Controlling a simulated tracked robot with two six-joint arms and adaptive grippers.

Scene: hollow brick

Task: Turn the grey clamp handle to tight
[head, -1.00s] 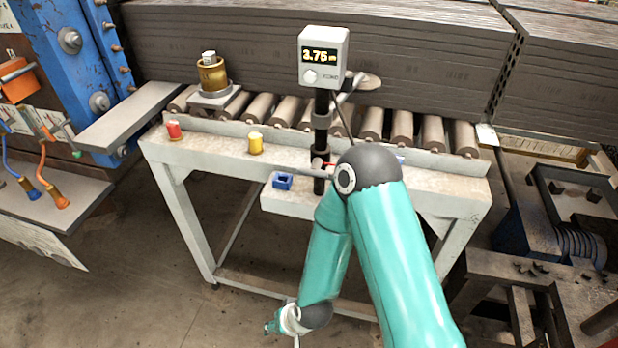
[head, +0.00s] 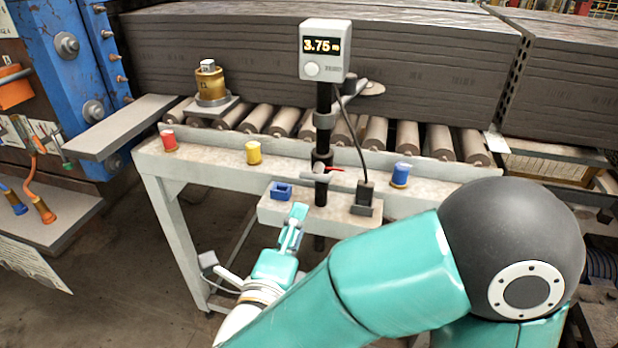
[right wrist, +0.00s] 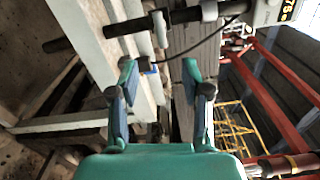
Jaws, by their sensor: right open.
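The grey clamp handle (head: 312,176) is a short bar across the black post (head: 323,105), just above the pale bracket shelf. A small red mark or pointer (head: 333,169) sits beside it. In the right wrist view the handle (right wrist: 160,28) lies beyond the fingertips, toward the top. My right gripper (head: 297,222) is below and left of the handle, in front of the shelf, apart from it. In the right wrist view its fingers (right wrist: 159,75) are spread with nothing gripped between them. My left gripper is not in view.
A blue open block (head: 281,191) and a black plug with a cable (head: 364,195) are on the shelf (head: 335,218) either side of the post. The display box (head: 325,50) tops the post. Red, yellow and blue knobs line the conveyor frame (head: 210,160).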

